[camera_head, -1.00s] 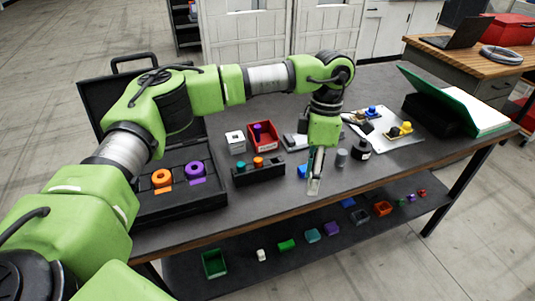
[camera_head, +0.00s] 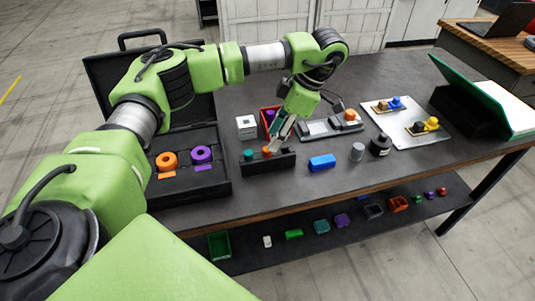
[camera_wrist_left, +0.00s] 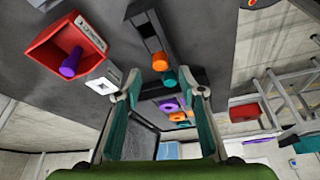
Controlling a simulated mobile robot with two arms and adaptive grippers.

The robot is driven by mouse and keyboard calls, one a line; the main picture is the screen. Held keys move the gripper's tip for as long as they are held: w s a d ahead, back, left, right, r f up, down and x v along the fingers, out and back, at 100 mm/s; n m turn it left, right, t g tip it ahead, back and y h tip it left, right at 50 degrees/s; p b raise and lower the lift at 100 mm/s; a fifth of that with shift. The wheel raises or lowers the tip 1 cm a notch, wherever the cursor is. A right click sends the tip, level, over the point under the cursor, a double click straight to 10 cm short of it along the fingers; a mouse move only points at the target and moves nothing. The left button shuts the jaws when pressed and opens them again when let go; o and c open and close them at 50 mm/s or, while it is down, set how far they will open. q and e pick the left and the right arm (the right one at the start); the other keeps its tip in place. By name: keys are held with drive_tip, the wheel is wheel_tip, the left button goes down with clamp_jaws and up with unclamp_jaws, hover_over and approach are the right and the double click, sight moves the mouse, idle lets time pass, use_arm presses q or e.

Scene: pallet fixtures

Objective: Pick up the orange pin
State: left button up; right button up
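The orange pin (camera_head: 267,150) stands in a black holder (camera_head: 272,165) on the table, with a teal pin (camera_head: 248,155) to its left. My left gripper (camera_head: 279,140) is tilted over the holder, with its fingertips close to the orange pin. In the left wrist view the fingers (camera_wrist_left: 160,79) are spread apart with nothing gripped. The orange pin (camera_wrist_left: 160,62) shows in the gap, a little beyond the fingertips, and the teal pin (camera_wrist_left: 169,79) lies between them in the picture. Whether a finger touches the orange pin cannot be told. My right gripper is not in view.
A red bin (camera_wrist_left: 62,42) with a purple pin stands behind the holder, beside a white block (camera_head: 246,124). A black case (camera_head: 222,180) with orange and purple rings is at left. A blue block (camera_head: 322,162) and grey cylinder (camera_head: 357,152) stand at right.

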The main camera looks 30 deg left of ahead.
sight(267, 157)
use_arm(q)
drive_tip(key=p+x, duration=0.1)
drive_tip(key=x, duration=0.2)
drive_tip(key=shift+s+a+f+p, duration=0.15)
drive_tip(key=shift+f+p, duration=0.15)
drive_tip(key=shift+p, duration=0.05)
drive_tip(key=shift+a+f, duration=0.1)
drive_tip(key=shift+f, duration=0.35)
drive_tip(key=shift+c, duration=0.4)
clamp_jaws()
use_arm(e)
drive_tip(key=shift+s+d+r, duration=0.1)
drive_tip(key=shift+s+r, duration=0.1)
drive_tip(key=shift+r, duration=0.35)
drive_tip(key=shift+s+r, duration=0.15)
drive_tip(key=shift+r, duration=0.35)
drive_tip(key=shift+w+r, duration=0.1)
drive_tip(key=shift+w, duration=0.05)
